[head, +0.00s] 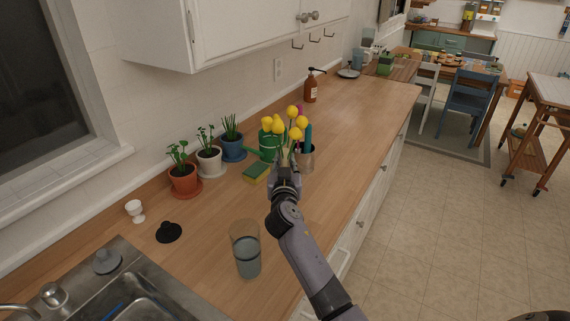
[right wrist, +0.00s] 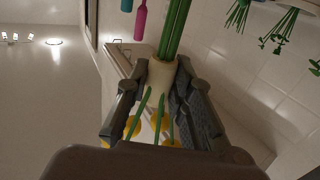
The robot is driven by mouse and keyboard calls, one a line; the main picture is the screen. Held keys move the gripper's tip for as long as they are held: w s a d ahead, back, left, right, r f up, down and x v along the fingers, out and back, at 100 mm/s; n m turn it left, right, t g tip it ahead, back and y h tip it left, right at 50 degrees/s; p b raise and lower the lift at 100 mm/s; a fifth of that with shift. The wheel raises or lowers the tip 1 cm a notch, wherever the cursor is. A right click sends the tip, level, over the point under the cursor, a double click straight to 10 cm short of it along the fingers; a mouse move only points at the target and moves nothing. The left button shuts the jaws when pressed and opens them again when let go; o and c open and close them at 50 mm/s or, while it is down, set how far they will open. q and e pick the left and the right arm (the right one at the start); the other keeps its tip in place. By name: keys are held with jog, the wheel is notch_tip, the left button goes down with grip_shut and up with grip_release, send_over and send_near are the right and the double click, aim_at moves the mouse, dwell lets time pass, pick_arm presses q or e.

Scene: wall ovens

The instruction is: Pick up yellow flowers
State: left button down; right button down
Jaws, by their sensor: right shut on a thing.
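The yellow flowers (head: 279,124) show in the head view as several round yellow heads above the counter, just beyond my right gripper (head: 285,176). In the right wrist view, thick green stems (right wrist: 175,28) run into a cream-coloured band (right wrist: 160,75), with yellow heads (right wrist: 133,124) and thinner green stems on the near side. My right gripper (right wrist: 160,95) is shut on the flowers, its fingers on either side of the band. In the head view the gripper hides the lower stems. My left gripper is not in view.
A green container (head: 268,147) and a metal holder (head: 306,160) stand close by the flowers. A sponge (head: 256,172), potted plants (head: 184,180), a glass (head: 246,255) and a soap bottle (head: 311,88) are on the counter.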

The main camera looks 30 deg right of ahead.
jog(key=shift+w, duration=0.1)
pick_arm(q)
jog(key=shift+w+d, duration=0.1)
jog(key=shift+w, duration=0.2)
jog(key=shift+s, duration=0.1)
